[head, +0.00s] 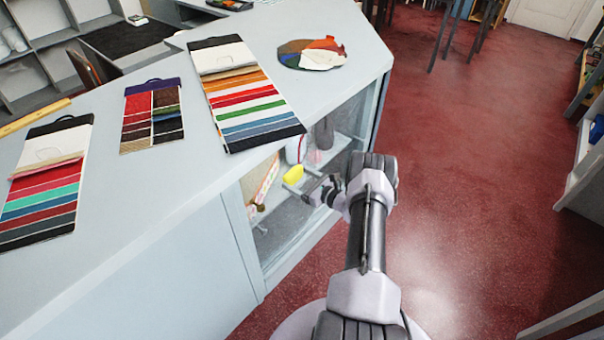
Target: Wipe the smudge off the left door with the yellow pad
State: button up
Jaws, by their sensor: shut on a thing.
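The yellow pad (293,174) is at the end of my arm, in front of the glass front of the counter. My gripper (300,184) is shut on the pad. The left door (283,232) is a glass panel in a pale blue frame, with shelf contents showing behind it. The pad overlaps the glass near the upper right of this door; I cannot tell whether it touches. I cannot make out a clear smudge on the glass. My arm hides part of the glass front to the right.
The pale blue counter top (165,190) juts out above the doors. Several swatch cards lie on it, one (245,95) near the edge above the doors, and a round fan of swatches (312,54) farther back. Red floor (460,180) is clear to the right.

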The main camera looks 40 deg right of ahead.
aim_at(289, 180)
jog(key=shift+s+a+p, duration=0.2)
jog(key=shift+a+p, duration=0.7)
jog(key=shift+a, duration=0.95)
jog(key=shift+a+p, duration=0.75)
jog(key=shift+a, duration=1.05)
jog(key=shift+s+r+p, duration=0.1)
jog(key=shift+r+p, duration=0.35)
jog(key=shift+r, duration=0.35)
jog(key=d+b, duration=0.3)
jog(key=shift+w+f, duration=0.2)
jog(key=shift+f, duration=0.05)
jog(key=shift+d+r+b, duration=0.15)
jog(key=shift+d+b, duration=0.15)
jog(key=shift+d, duration=0.2)
jog(key=d+b, duration=0.3)
jog(key=shift+w+d, duration=0.15)
jog(key=shift+d, duration=0.1)
jog(key=shift+d+b, duration=0.3)
jog(key=shift+d, duration=0.05)
jog(key=shift+w+d+r+b, duration=0.1)
jog(key=shift+d+b, duration=0.45)
jog(key=shift+d, duration=1.4)
jog(key=shift+s+d+p, duration=0.2)
jog(key=shift+s+p, duration=0.25)
jog(key=shift+s, duration=2.55)
